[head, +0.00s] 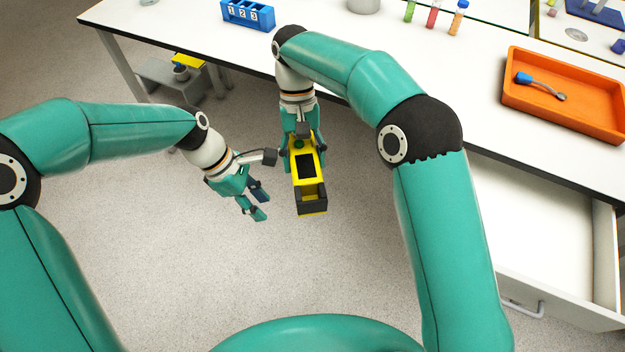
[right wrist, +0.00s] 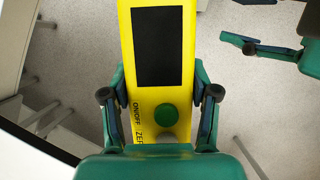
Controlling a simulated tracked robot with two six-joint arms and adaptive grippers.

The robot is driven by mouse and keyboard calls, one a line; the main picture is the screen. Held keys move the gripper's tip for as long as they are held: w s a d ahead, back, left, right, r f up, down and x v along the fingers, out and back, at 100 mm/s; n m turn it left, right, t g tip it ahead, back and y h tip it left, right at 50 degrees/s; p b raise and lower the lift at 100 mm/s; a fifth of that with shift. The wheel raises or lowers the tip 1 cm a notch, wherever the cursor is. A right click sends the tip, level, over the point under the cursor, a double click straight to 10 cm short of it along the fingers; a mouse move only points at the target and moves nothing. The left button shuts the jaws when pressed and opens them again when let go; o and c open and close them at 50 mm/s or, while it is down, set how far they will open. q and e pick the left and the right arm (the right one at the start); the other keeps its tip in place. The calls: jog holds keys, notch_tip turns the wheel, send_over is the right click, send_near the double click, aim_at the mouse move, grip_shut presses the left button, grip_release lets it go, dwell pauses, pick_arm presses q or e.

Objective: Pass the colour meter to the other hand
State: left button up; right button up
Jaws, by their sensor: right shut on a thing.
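The colour meter (head: 308,181) is a yellow and black box with a dark screen and a green button. It hangs over the floor in front of the table. My right gripper (head: 302,145) is shut on its far end. In the right wrist view the colour meter (right wrist: 161,95) lies between the two fingers of my right gripper (right wrist: 160,105). My left gripper (head: 259,203) is just left of the meter, its fingers apart and nothing between them. It does not appear to touch the meter. It also shows at the upper right of the right wrist view (right wrist: 262,48).
The white table (head: 460,75) holds a blue numbered rack (head: 246,14), several coloured vials (head: 432,17) and an orange tray (head: 590,118) with a blue-handled tool (head: 540,86). A drawer (head: 550,225) stands open at the right. The floor below both grippers is clear.

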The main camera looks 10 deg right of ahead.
pick_arm(q)
notch_tip(320, 180, up, 9)
jog(key=d+n, duration=0.2)
jog(key=n, duration=0.1)
notch_tip(320, 180, up, 4)
jog(key=t+y, duration=0.2)
jog(key=y, duration=0.1)
send_over(316, 201)
jog(key=a, duration=0.2)
jog(key=shift+w+d+f+m, duration=0.1)
jog(key=shift+d+m, duration=0.15)
jog(key=shift+m, duration=0.15)
jog(key=shift+d+f, duration=0.1)
jog(key=shift+d, duration=0.15)
jog(key=shift+d+f, duration=0.15)
jog(key=shift+f, duration=0.15)
jog(key=shift+d+f, duration=0.15)
jog(key=shift+f, duration=1)
jog(key=shift+d+f, duration=0.2)
jog(key=shift+f, duration=0.9)
jog(key=shift+d+f, duration=0.15)
jog(key=shift+f, duration=1)
grip_shut()
